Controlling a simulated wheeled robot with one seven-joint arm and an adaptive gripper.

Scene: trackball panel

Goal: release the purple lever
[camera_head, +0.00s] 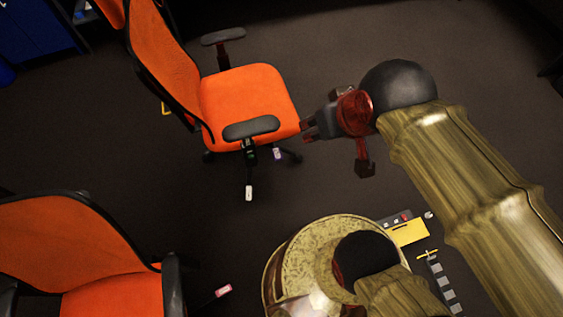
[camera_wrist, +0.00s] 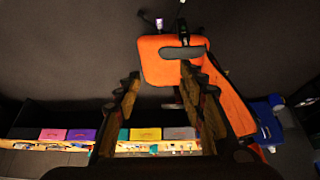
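I cannot make out a purple lever for certain in either view. The panel (camera_head: 393,220) shows only in part at the lower middle of the head view, partly covered by my own body. It has a yellow block, a small red button and a light round knob.
An orange chair (camera_head: 248,92) stands just left of my gripper; it also shows in the wrist view (camera_wrist: 160,68). Another orange chair (camera_head: 75,240) is at lower left. Coloured boxes, one purple (camera_wrist: 81,135), line a shelf in the wrist view. Upper right floor is mostly clear.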

